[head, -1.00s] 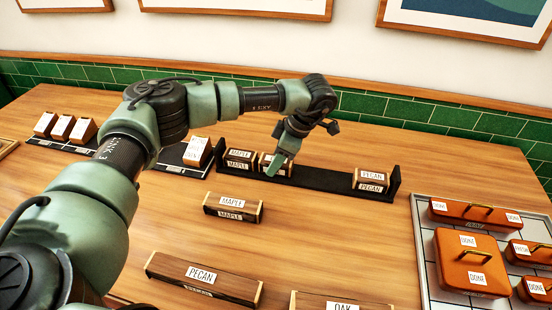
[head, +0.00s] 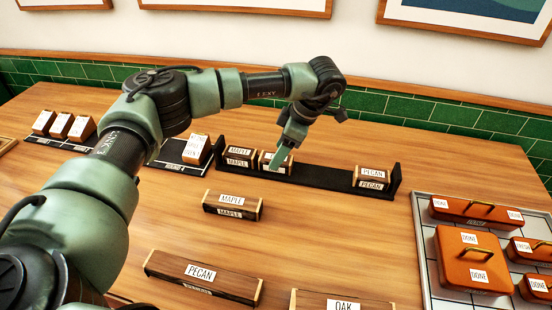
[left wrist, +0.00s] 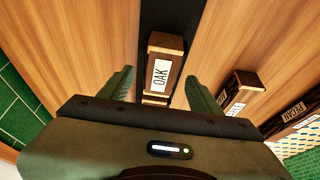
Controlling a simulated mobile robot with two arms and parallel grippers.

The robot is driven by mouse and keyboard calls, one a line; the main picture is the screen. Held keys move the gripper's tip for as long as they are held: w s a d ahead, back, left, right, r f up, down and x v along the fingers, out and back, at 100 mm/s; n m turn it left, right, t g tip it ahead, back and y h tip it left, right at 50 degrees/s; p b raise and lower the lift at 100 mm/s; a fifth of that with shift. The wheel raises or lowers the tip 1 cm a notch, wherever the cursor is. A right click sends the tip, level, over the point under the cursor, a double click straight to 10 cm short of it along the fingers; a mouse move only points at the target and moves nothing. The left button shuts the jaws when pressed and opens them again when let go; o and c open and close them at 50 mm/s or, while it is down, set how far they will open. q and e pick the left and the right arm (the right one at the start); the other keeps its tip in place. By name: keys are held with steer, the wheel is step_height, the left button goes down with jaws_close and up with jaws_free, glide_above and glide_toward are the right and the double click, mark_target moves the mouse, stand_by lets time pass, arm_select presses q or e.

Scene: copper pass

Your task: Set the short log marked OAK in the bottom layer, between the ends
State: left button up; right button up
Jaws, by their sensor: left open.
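The short OAK log (head: 286,171) sits in the long black rack (head: 325,180), just right of the MAPLE log (head: 240,157) at the rack's left end. A PECAN log (head: 371,180) is at the right end. My left gripper (head: 277,158) is over the OAK log, fingers pointing down, and partly hides it in the head view. In the left wrist view the OAK log (left wrist: 164,68) lies between the parted fingers of my open left gripper (left wrist: 160,75), with space visible on both sides. My right gripper is not in view.
Loose logs lie in front of the rack: MAPLE (head: 231,207), PECAN (head: 202,276) and a partly cut-off OAK (head: 341,301). Orange DONE boxes (head: 470,258) stand on a tray at right. White-labelled blocks (head: 62,124) are at left. The rack's middle is empty.

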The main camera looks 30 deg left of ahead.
arm_select(q)
steer(key=b+v, duration=0.1)
steer(key=v, duration=0.7)
steer(key=shift+d+r, duration=0.25)
steer(key=shift+r, duration=0.15)
steer(key=shift+w, duration=0.1)
